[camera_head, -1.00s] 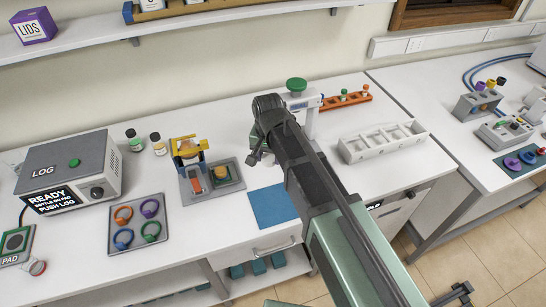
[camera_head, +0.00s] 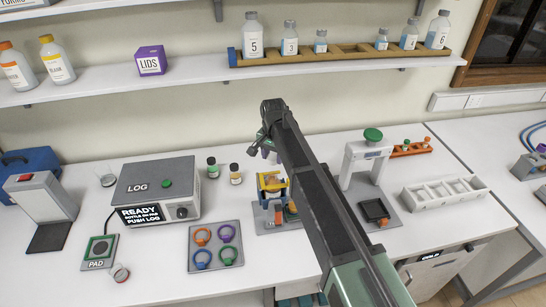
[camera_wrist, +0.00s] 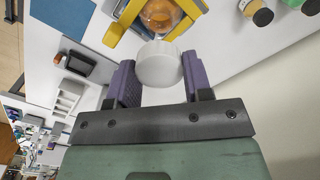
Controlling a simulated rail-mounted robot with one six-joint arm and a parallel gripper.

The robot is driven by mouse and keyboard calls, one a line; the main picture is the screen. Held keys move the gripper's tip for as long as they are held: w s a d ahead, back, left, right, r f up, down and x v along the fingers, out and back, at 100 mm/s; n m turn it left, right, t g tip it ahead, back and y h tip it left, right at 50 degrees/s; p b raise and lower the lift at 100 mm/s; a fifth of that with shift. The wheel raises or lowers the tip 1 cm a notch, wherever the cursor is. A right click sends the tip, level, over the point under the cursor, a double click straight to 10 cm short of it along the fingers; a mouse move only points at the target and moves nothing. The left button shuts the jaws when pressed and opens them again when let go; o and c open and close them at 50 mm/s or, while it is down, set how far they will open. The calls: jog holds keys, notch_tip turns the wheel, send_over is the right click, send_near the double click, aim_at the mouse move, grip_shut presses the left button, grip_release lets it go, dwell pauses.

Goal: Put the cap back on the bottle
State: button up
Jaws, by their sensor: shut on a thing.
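My gripper (camera_wrist: 160,82) has its purple fingers shut on a white round cap (camera_wrist: 158,66). Just beyond the cap in the wrist view is a clear bottle with amber contents (camera_wrist: 160,14), held in a yellow stand (camera_wrist: 121,22). The cap overlaps the bottle's neck end in the picture; I cannot tell whether they touch. In the head view my gripper (camera_head: 267,149) is just above the yellow stand (camera_head: 267,181). The cap and much of the bottle are hard to make out there.
Two small capped bottles (camera_head: 235,174) stand left of the stand. The LOG box (camera_head: 157,187) and a tray of coloured rings (camera_head: 215,263) lie further left. A white press with a green knob (camera_head: 372,136) and a white rack (camera_head: 444,193) are to the right. A shelf (camera_head: 200,84) runs above.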

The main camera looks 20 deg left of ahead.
aim_at(273, 174)
jog(key=shift+a+f+b, duration=0.1)
jog(key=shift+f+b, duration=2.5)
jog(key=shift+f, duration=0.3)
jog(key=shift+f, duration=0.15)
jog(key=o, duration=1.4)
notch_tip(273, 174, up, 2)
jog(key=shift+s+r+p, duration=0.1)
jog(key=shift+r+p, duration=0.15)
jog(key=shift+p, duration=0.8)
notch_tip(273, 174, up, 5)
jog(key=p, duration=0.4)
jog(key=shift+f+p, duration=0.15)
jog(key=shift+p, duration=0.25)
jog(key=shift+f, duration=0.1)
